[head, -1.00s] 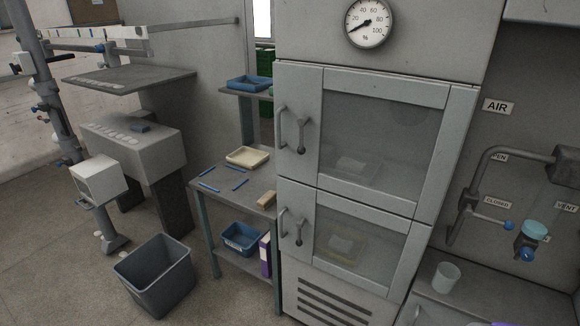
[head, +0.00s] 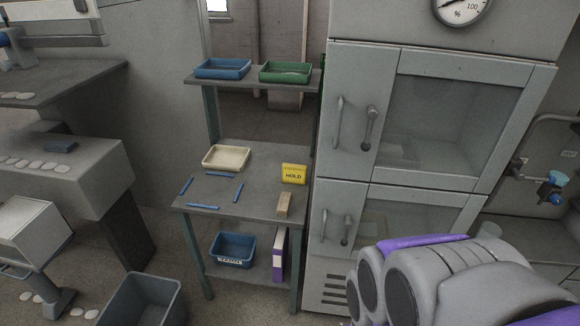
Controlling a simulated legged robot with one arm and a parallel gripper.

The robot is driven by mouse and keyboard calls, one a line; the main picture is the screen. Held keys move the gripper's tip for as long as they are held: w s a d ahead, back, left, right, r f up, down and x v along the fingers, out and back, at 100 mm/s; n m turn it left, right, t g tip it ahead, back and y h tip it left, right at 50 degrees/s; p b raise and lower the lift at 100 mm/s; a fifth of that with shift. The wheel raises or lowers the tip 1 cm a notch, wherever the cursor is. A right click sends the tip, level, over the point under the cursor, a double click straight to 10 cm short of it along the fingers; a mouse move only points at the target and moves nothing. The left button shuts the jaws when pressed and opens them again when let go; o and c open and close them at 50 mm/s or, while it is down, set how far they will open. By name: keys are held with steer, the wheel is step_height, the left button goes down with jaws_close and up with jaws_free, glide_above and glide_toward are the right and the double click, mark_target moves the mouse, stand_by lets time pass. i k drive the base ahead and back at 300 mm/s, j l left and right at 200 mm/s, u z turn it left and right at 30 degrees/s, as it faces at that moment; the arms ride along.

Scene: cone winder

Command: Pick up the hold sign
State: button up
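The hold sign (head: 294,174) is a small yellow block with a dark "HOLD" label. It stands upright near the right edge of the grey table's middle shelf, close to the cabinet. A small tan block (head: 284,205) is just in front of it. A large grey and purple part of my own body fills the lower right of the head view. My gripper's fingers cannot be seen, so nothing shows of what it holds.
The table's middle shelf (head: 256,196) also has a cream tray (head: 226,158) and several blue sticks. Blue (head: 222,68) and green (head: 286,72) trays sit on the upper shelf. A grey cabinet (head: 345,130) stands close on the right. A bin (head: 142,300) stands front left.

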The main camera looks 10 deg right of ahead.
mark_target(291, 173)
steer(key=i+j+u, duration=0.2)
steer(key=i, duration=0.3)
steer(key=i+j+u, duration=0.15)
steer(key=i, duration=0.4)
steer(key=i+j+u, duration=0.2)
steer(key=i, duration=0.3)
